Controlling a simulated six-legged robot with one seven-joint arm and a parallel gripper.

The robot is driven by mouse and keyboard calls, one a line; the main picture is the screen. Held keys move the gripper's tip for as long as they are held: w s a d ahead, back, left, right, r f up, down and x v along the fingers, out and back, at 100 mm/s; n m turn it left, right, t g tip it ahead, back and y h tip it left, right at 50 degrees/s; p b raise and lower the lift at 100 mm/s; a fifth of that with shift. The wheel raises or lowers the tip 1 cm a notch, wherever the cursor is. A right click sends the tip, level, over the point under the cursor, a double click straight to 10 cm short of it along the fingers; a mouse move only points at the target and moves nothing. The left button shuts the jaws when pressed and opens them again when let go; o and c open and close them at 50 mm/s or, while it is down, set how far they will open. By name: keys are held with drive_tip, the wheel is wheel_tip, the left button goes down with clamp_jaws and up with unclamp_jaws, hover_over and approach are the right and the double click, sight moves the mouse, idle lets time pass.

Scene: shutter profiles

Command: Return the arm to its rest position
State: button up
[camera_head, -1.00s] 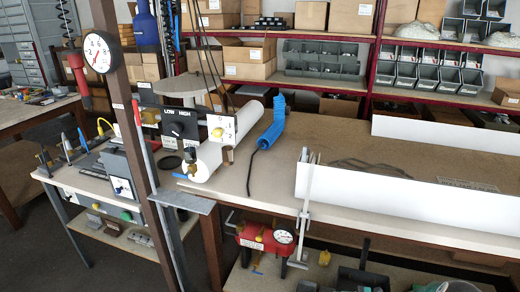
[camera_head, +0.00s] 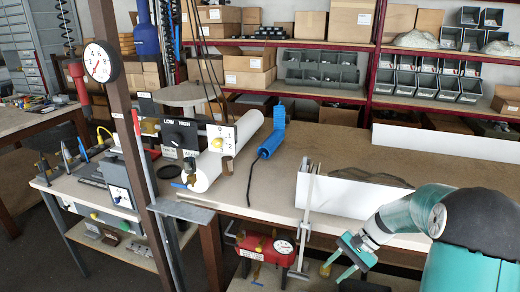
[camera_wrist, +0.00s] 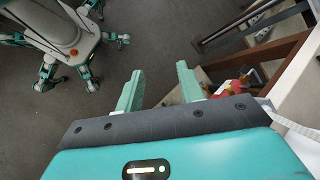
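My arm reaches in from the lower right of the head view. My gripper (camera_head: 344,258) has two teal fingers spread apart with nothing between them. It is in front of the bench, low beside the white panel (camera_head: 345,195). In the wrist view my gripper (camera_wrist: 160,88) points down over the dark grey floor, with its fingers apart and empty. My own teal base and legs show at the upper left of the wrist view.
A brown post (camera_head: 130,120) with a dial stands at left. A red gauge unit (camera_head: 262,245) sits under the bench. The floor (camera_wrist: 150,40) below my gripper is clear.

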drive_tip(key=s+a+r+n+t+h, duration=0.3)
drive_tip(key=s+r+n+h, duration=0.1)
drive_tip(key=s+r, duration=0.6)
drive_tip(key=s+a+r+n+t+h, duration=0.3)
drive_tip(key=s+r+n+t, duration=0.1)
drive_tip(key=s+r, duration=0.6)
drive_tip(key=shift+s+a+r+h, duration=0.2)
drive_tip(key=shift+s+h, duration=0.2)
drive_tip(key=shift+s, duration=0.4)
drive_tip(key=shift+d, duration=0.25)
